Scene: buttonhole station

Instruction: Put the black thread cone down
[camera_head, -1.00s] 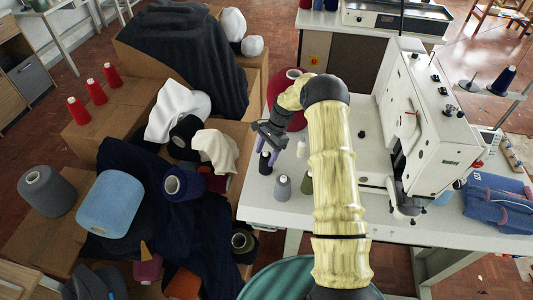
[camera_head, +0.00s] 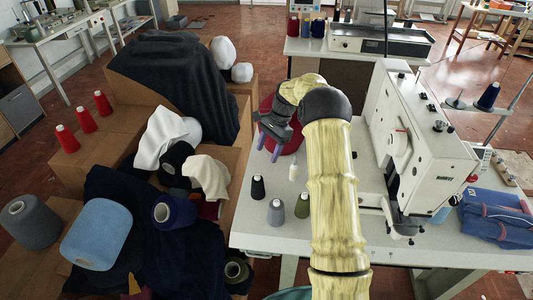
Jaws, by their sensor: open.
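The black thread cone (camera_head: 258,188) stands upright on the white sewing table (camera_head: 255,235), close to its left edge. My gripper (camera_head: 268,148) is above and slightly to the right of it in the picture. Its two purple-tipped fingers are apart with nothing between them. A visible gap separates the fingertips from the cone's top.
A grey cone (camera_head: 276,212), an olive cone (camera_head: 302,205) and a small white bottle (camera_head: 293,171) stand near the black cone. A large red cone (camera_head: 290,139) is partly hidden behind my gripper. The white sewing machine (camera_head: 415,150) stands on the right.

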